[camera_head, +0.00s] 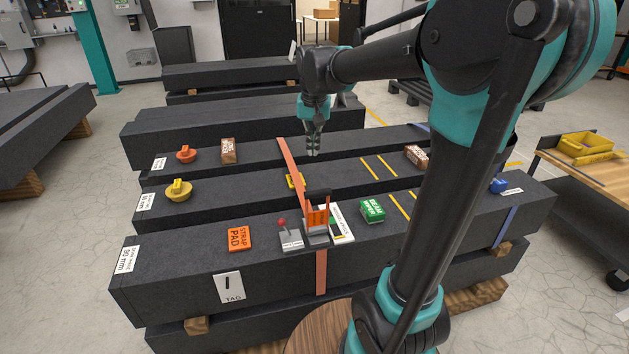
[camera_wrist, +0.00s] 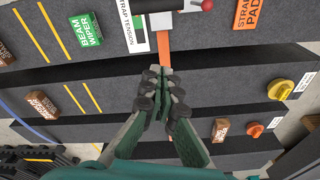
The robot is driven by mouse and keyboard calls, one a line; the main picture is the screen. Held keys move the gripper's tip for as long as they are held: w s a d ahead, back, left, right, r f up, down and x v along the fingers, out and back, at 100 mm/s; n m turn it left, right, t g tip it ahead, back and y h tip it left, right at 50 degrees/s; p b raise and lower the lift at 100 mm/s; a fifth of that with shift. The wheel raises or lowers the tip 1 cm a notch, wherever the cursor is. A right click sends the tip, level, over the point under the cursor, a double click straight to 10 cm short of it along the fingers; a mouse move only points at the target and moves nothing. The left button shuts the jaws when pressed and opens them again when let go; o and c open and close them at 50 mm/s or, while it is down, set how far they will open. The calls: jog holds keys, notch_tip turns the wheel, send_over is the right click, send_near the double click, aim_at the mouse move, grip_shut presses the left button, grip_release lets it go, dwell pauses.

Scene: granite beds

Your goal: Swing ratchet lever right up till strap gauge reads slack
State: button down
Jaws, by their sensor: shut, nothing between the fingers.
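The ratchet (camera_head: 316,236) sits on the front granite beam, with its orange lever (camera_head: 318,217) standing up from a grey base. An orange strap (camera_head: 321,275) runs through it and over the beams; it also shows in the wrist view (camera_wrist: 164,50). The strap tension gauge (camera_head: 341,225) is a white plate right of the ratchet, partly hidden by it. Its label shows in the wrist view (camera_wrist: 133,25), but I cannot read the indication. My gripper (camera_head: 313,152) is shut and empty, above the beams behind the ratchet, apart from the lever. Its fingers (camera_wrist: 162,77) point toward the strap.
A red-knobbed switch (camera_head: 291,237) stands close left of the ratchet. An orange strap pad (camera_head: 239,238) and a green beam wiper box (camera_head: 372,210) lie on the beams. Yellow (camera_head: 178,190) and orange (camera_head: 186,154) knobbed pieces sit at left. A cart (camera_head: 575,165) stands right.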

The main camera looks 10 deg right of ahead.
jog(key=s+f+n+g, duration=0.2)
jog(key=s+f+n, duration=0.1)
jog(key=f, duration=0.6)
jog(key=shift+f+n, duration=0.3)
dwell(0.3)
jog(key=shift+s, duration=0.15)
jog(key=shift+s+d, duration=0.15)
jog(key=shift+s, duration=0.8)
